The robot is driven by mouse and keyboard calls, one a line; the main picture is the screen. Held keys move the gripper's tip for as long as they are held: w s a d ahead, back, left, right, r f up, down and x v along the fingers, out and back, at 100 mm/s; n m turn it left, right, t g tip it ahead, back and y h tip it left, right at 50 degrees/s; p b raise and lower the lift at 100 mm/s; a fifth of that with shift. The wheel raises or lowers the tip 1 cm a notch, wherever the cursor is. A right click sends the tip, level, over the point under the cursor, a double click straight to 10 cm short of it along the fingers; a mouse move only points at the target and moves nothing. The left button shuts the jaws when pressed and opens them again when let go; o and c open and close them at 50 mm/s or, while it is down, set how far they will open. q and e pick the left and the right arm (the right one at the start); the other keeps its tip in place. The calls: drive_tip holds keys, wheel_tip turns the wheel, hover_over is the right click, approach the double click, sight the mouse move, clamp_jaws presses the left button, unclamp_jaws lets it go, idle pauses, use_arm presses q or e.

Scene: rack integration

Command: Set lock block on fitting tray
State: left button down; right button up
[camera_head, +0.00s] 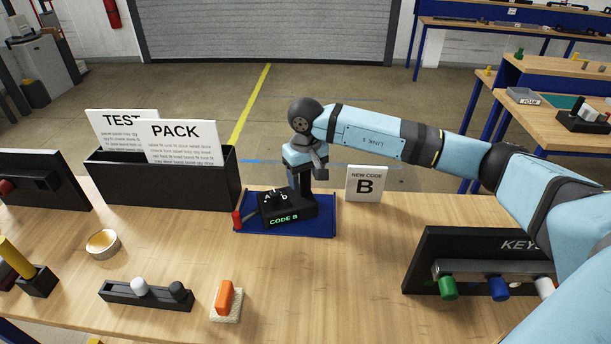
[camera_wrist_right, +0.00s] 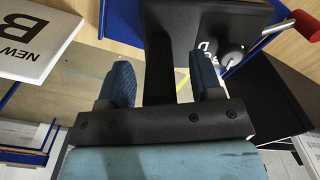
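The black lock block (camera_head: 291,211) stands upright on the blue fitting tray (camera_head: 325,228). Its front display reads CODE B in green, and a dial with letters is on its top. A dark post rises from its back right part. My right gripper (camera_head: 304,170) is at the top of this post. In the right wrist view my right gripper (camera_wrist_right: 163,85) has one finger on each side of the post (camera_wrist_right: 160,55), with gaps showing beside it, so it looks open. The lock block's base also shows in the right wrist view (camera_wrist_right: 222,20). My left gripper is not in view.
A NEW CODE B card (camera_head: 364,184) stands right of the tray. A black box (camera_head: 200,187) with TEST and PACK cards is at the left. A key rack (camera_head: 440,243) is at the right. A two-peg holder (camera_head: 120,293) and an orange piece (camera_head: 224,297) lie in front.

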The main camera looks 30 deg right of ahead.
wheel_tip(320, 180, up, 14)
drive_tip(key=b, duration=0.1)
idle(0.5)
idle(0.5)
